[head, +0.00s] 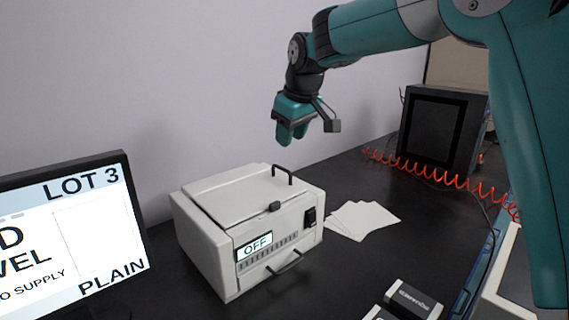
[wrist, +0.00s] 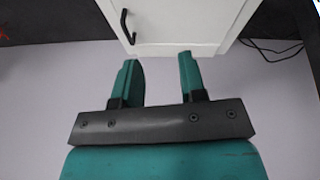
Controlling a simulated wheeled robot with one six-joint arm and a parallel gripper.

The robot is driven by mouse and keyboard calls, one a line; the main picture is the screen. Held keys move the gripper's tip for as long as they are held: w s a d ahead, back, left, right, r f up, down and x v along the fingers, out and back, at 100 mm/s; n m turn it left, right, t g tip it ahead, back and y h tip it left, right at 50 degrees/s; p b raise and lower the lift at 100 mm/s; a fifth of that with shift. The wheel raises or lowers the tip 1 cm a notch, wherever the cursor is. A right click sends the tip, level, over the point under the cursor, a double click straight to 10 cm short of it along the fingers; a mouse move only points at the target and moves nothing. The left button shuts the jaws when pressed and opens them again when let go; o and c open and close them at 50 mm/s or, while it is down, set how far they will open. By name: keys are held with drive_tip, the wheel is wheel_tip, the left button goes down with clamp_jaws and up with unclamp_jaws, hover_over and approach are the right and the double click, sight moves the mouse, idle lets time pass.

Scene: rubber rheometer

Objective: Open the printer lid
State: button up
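The printer (head: 225,235) is a pale box on the dark bench, with an "OFF" display on its front. Its lid (head: 235,193) lies shut on top and carries a black bar handle (head: 284,174) near its right edge. In the wrist view the printer's pale top (wrist: 185,20) fills the upper middle, with the black handle (wrist: 127,27) at upper left. My gripper (head: 292,138) is above and beyond the printer's back right, clear of the handle. In the wrist view its two fingers (wrist: 158,72) stand apart with nothing between them.
A monitor reading "LOT 3" (head: 75,235) stands left of the printer. White sheets (head: 362,220) lie to its right. A dark machine (head: 437,130) and a red coiled cable (head: 440,172) are farther right. The wall is close behind.

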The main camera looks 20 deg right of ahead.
drive_tip(key=w+d+r+h, duration=0.1)
drive_tip(key=w+d, duration=0.3)
drive_tip(key=w, duration=0.3)
drive_tip(key=p, duration=0.3)
approach(286, 171)
drive_tip(key=shift+m+t, duration=0.3)
drive_tip(key=shift+t, duration=0.1)
drive_tip(key=x, duration=0.8)
drive_tip(key=shift+w+f, duration=0.15)
drive_tip(key=shift+f, duration=0.05)
drive_tip(key=shift+c, duration=0.5)
drive_tip(key=shift+d, duration=0.1)
clamp_jaws()
